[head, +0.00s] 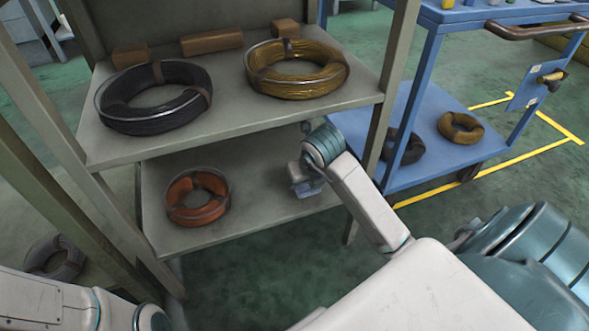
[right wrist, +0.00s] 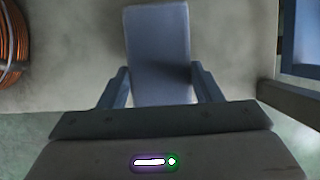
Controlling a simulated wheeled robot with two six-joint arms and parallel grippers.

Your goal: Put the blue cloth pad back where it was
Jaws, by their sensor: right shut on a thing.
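The blue cloth pad (right wrist: 158,45) is a flat grey-blue rectangle in the right wrist view. My right gripper (right wrist: 160,88) is shut on it, with one finger on each side of its near part. In the head view my right gripper (head: 304,182) is over the right part of the rack's lower shelf (head: 258,190), to the right of the orange coil. Its wrist hides most of the pad there. Whether the pad touches the shelf is hard to tell. Part of my left arm shows at the lower left, but its gripper does not.
An orange wire coil (head: 197,197) sits on the left of the lower shelf. The upper shelf above holds a black coil (head: 155,97), a yellow coil (head: 297,69) and brown blocks (head: 211,43). A rack post (head: 384,100) and a blue cart (head: 425,95) stand to the right.

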